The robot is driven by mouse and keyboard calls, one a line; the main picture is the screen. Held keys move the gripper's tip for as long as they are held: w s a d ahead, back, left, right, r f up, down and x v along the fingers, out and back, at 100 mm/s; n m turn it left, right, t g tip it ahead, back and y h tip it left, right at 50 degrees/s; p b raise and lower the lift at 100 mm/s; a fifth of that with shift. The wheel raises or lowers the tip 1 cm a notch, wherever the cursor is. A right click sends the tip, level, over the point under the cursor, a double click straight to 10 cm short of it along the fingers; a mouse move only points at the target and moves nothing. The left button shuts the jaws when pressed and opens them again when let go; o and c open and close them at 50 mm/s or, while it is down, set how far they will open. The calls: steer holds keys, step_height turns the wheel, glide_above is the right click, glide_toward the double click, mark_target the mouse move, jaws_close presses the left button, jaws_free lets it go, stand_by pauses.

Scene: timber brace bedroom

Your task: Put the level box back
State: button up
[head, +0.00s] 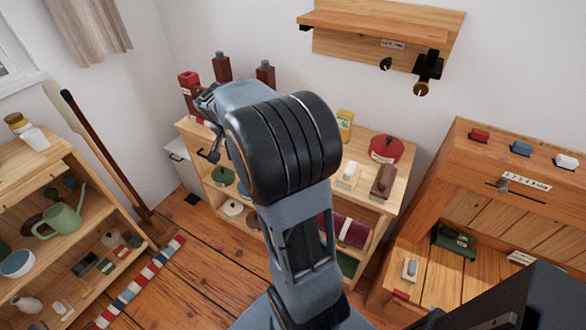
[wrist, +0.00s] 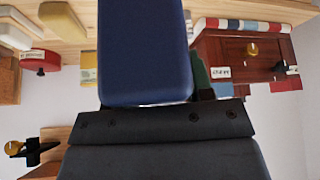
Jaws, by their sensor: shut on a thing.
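In the wrist view a smooth blue box (wrist: 143,50) with rounded edges stands out from my gripper (wrist: 150,108). My gripper's dark jaws are shut on it. A sliver of something green (wrist: 200,78) shows beside the blue box; I cannot tell what it is. No label on the blue box shows, so I cannot confirm that it is the level box. In the head view my own arm hides the held box and most of my gripper, which is over the left part of the low shelf unit (head: 395,205).
On the shelf unit stand a round red tin (head: 385,149), a yellow box (head: 345,120) and dark bottles (head: 222,67). The wrist view shows a dark red labelled cabinet (wrist: 235,52) with a brass knob. A wooden desk (head: 550,190) stands right, an open shelf (head: 95,215) left.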

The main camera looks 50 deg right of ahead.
steer(key=shift+s+d+f+m+g+h+b, duration=0.2)
steer(key=shift+d+f+m+b, duration=0.3)
steer(key=shift+d+f, duration=2.1)
steer(key=shift+s+d+f+m+g+h+b, duration=0.1)
steer(key=shift+s+d+f+m+g+b, duration=0.55)
steer(key=shift+d, duration=3.45)
steer(key=shift+w+d+f+m+t+h+b, duration=0.1)
steer(key=shift+d+f+m, duration=0.45)
steer(key=shift+d+f, duration=2.3)
steer(key=shift+x, duration=1.5)
steer(key=shift+s+f, duration=0.15)
steer(key=o, duration=1.1)
steer(key=shift+o, duration=0.2)
